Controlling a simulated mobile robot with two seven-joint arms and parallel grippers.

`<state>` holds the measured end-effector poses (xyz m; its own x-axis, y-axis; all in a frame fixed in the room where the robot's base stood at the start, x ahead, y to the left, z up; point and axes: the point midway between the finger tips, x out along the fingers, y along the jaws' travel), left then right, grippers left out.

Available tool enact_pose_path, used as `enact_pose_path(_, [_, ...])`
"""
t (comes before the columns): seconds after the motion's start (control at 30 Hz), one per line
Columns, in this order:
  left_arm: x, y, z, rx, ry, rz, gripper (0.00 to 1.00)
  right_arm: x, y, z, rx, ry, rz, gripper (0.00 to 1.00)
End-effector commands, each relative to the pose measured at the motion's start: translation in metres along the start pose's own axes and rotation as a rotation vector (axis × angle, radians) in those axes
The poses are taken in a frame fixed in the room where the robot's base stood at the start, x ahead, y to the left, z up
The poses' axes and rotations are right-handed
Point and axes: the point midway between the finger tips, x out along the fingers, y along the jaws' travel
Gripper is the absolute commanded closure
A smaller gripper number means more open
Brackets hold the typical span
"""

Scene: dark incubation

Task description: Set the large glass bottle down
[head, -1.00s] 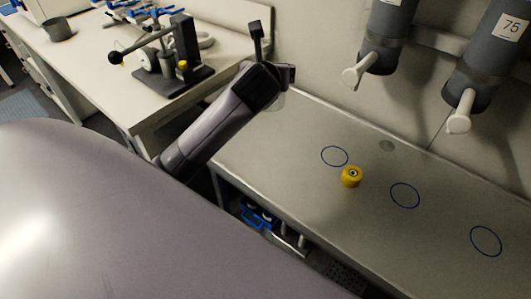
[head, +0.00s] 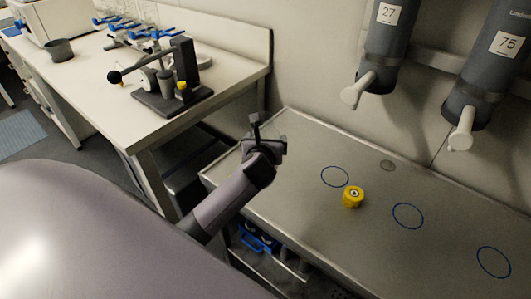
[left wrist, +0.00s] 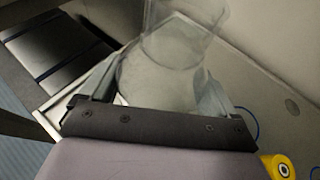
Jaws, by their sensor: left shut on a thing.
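The large glass bottle (left wrist: 160,75) is clear and fills the upper middle of the left wrist view, with its neck toward the top. My left gripper (left wrist: 158,95) is shut on it, a finger on each side. In the head view my left gripper (head: 265,148) is over the left end of the grey metal counter (head: 310,215); the bottle is mostly hidden behind it, and I cannot tell whether its base touches anything. Blue circles (head: 335,176) are marked on the counter, right of the gripper. My right gripper is out of view.
Grey dispensers with white spouts (head: 357,91) hang over the counter's back. A white bench (head: 100,85) with a dark stand (head: 172,90) is at left. The counter's right part looks clear.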

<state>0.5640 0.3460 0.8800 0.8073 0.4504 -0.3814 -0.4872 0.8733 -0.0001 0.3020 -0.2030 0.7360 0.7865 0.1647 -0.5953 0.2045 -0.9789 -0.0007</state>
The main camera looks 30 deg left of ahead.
Motion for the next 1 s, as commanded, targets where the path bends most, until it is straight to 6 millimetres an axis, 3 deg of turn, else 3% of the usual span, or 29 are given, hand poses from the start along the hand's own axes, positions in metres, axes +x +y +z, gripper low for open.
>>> enact_pose_path(0.2, [0.013, 0.000, -0.032, 0.000, 0.003, 0.000, 0.64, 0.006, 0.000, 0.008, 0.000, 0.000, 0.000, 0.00])
enact_pose_path(0.67, [0.016, 0.000, -0.038, 0.001, 0.000, -0.001, 0.64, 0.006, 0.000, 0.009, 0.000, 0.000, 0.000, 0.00])
enact_pose_path(0.7, [0.015, 0.000, -0.040, 0.001, 0.003, 0.000, 0.01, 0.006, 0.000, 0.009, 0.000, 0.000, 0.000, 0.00])
enact_pose_path(1.0, [0.014, 0.000, -0.036, -0.001, 0.002, 0.000, 0.00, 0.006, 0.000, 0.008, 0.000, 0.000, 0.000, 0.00])
